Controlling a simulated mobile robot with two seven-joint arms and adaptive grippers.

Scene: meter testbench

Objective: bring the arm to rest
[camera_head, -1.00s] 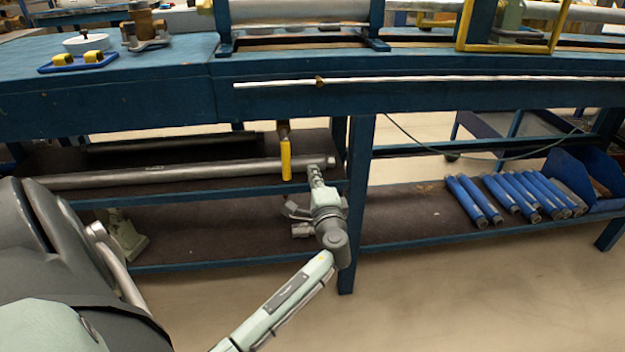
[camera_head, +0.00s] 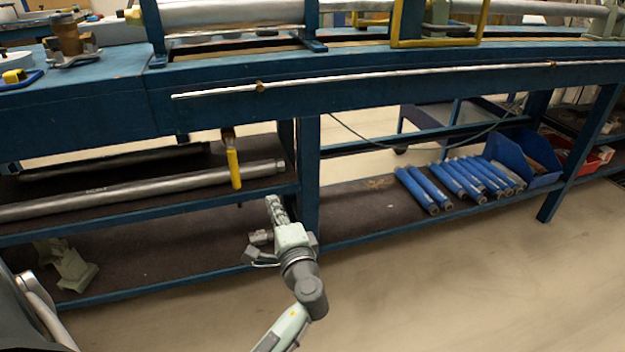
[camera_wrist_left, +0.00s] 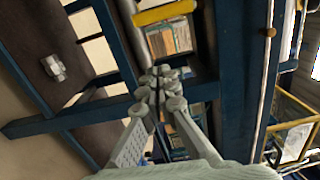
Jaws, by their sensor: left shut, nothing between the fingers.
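My left arm comes up from the bottom of the head view, and its gripper (camera_head: 274,207) is in front of the bench's lower shelf, near a blue leg. In the left wrist view the fingers of the gripper (camera_wrist_left: 158,85) are together with nothing between them. A yellow-handled valve lever (camera_head: 233,168) hangs under the bench top, just above and left of the gripper in the head view. A yellow bar, likely this lever (camera_wrist_left: 164,13), is beyond the fingertips in the wrist view. My right gripper is not in view.
The blue bench (camera_head: 110,108) spans the view. A long grey pipe (camera_head: 140,188) lies on a shelf at left. Several blue cylinders (camera_head: 465,180) and a blue bin (camera_head: 522,158) are on the lower shelf at right. Open floor (camera_head: 430,290) lies in front.

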